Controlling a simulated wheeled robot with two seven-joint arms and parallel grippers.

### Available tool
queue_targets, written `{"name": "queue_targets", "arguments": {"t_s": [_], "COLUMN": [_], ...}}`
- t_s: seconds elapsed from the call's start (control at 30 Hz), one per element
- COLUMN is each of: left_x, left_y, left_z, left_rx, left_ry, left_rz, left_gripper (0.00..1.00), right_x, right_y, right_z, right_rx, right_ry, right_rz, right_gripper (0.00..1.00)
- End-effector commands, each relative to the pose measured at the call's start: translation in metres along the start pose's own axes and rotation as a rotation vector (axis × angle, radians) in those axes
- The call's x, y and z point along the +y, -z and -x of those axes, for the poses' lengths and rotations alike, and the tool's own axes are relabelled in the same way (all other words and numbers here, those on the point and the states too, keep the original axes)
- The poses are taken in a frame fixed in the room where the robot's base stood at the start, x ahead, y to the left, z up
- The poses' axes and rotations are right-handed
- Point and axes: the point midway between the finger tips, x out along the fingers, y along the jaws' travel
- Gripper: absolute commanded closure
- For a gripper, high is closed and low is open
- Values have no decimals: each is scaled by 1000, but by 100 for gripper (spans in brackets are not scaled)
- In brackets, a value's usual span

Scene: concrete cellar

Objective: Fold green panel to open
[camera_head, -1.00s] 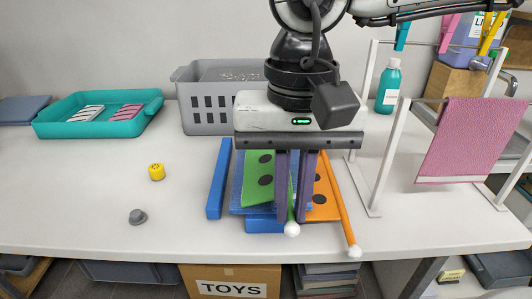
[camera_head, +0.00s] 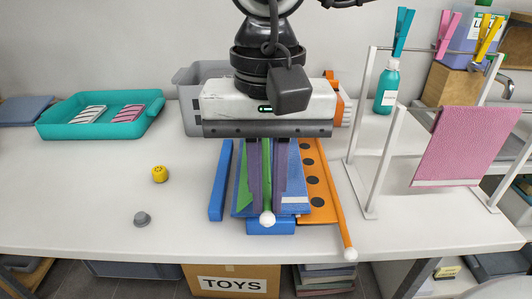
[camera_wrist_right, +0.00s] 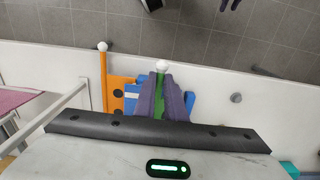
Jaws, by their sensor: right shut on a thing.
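The green panel (camera_head: 241,190) stands tilted on the blue board (camera_head: 294,208), seen nearly edge-on and partly hidden by my right gripper. Its green rod ends in a white ball (camera_head: 267,219). My right gripper (camera_head: 267,200) points down and is shut on the green rod, one finger on each side, just behind the ball. In the wrist view the green rod (camera_wrist_right: 160,82) also shows between the fingers. The orange panel (camera_head: 318,190) with black dots lies open to the right, its rod ending in a white ball (camera_head: 350,254). My left gripper is out of view.
A white rack with a pink towel (camera_head: 465,145) stands close on the right. A grey basket (camera_head: 190,95) is behind my gripper. A teal tray (camera_head: 60,127), yellow knob (camera_head: 160,174) and grey knob (camera_head: 142,219) are left.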

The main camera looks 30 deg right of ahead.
Motion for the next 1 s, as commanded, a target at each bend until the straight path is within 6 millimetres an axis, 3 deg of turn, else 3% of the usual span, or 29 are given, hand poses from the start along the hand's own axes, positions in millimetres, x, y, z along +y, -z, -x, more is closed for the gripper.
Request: {"name": "queue_targets", "arguments": {"t_s": [0.37,0.7,1.0], "left_x": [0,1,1], "left_y": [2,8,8], "left_z": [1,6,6], "left_rx": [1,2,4], "left_ry": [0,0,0], "left_rz": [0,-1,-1], "left_gripper": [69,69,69], "right_x": [-4,-24,-26], "right_y": [0,0,0], "right_z": [2,9,8], "right_rx": [-1,-1,-1], "right_ry": [1,1,1], "right_rz": [0,1,1], "right_gripper": [100,100,100]}}
